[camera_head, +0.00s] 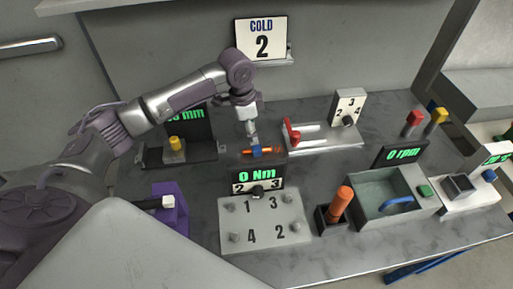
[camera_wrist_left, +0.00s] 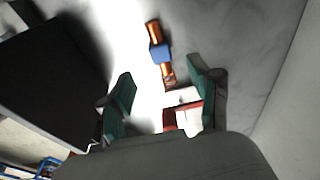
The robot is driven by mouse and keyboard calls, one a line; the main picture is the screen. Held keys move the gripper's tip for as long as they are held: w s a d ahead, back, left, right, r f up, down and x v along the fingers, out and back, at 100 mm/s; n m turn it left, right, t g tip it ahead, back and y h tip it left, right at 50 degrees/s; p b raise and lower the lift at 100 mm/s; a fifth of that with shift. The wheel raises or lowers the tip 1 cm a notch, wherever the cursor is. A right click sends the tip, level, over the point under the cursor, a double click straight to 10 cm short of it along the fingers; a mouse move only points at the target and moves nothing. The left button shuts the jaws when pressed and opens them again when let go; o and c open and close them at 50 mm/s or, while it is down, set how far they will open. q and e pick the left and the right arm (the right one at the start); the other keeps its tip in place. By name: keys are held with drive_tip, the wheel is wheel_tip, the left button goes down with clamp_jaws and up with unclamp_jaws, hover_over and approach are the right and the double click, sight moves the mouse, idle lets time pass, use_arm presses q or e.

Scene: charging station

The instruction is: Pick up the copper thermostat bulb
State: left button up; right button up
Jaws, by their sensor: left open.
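The copper thermostat bulb (camera_head: 272,152) is a short copper rod with a blue band around its middle. It lies on the grey bench behind the "0 Nm" display. In the left wrist view the bulb (camera_wrist_left: 153,30) lies lengthwise ahead of the fingers, with its near end close to the gap between them. My left gripper (camera_head: 252,138) points down just above the bulb and hides part of it in the head view. Its two green-padded fingers (camera_wrist_left: 160,85) are apart with nothing held between them. My right gripper is not in view.
A red-handled clamp fixture (camera_head: 293,132) stands right of the bulb. The "0 Nm" display (camera_head: 258,176) and numbered bolt plate (camera_head: 262,222) are in front. A dark "mm" display (camera_head: 188,122) is left. A grey bin (camera_head: 365,208) and orange-handled tool (camera_head: 341,203) stand front right.

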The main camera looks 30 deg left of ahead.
sight(256, 147)
use_arm(q)
drive_tip(key=f, duration=0.3)
drive_tip(key=shift+w+d+f, duration=0.2)
drive_tip(key=shift+w, duration=0.05)
drive_tip(key=shift+w+d+f+p, duration=0.1)
drive_tip(key=shift+d+f+p, duration=0.05)
drive_tip(key=shift+f, duration=0.75)
drive_tip(key=shift+w+d+f+p, duration=0.1)
drive_tip(key=shift+f+p, duration=0.1)
drive_tip(key=shift+f, duration=0.65)
drive_tip(key=shift+d+f+p, duration=0.15)
drive_tip(key=shift+f, duration=0.75)
drive_tip(key=shift+r, duration=0.1)
clamp_jaws()
